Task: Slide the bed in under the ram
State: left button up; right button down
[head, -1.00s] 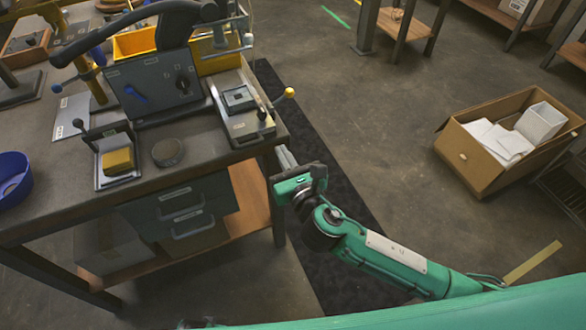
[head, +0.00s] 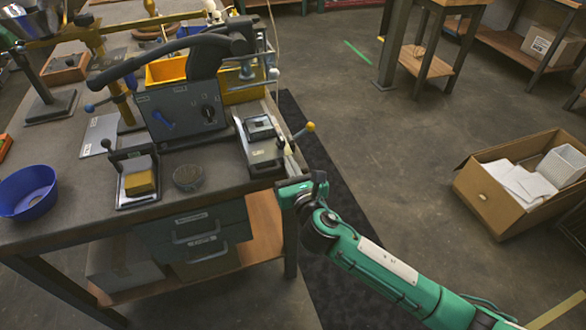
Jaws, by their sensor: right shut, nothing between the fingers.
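A metal slide fixture (head: 258,152) lies near the right edge of the workbench; I take it to be the bed. It carries a grey square block (head: 260,128), and a lever with an orange-yellow knob (head: 310,127) stands at its right side. A blue-grey post with a small crossbar (head: 250,75) rises behind it; I cannot tell whether this is the ram. My right gripper (head: 289,160) is shut and empty, at the bench's right edge close beside the fixture's near right end. I cannot tell whether it touches. My left gripper is out of view.
A grey control box (head: 184,118) with a black arm stands left of the fixture. A yellow block in a holder (head: 139,182), a round dark disc (head: 187,176) and a blue bowl (head: 27,190) are on the workbench (head: 90,215). An open carton (head: 500,205) stands on the floor right.

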aim_at(282, 147)
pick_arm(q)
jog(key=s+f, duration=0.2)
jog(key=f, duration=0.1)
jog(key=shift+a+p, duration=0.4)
pick_arm(e)
jog(key=x, duration=0.7)
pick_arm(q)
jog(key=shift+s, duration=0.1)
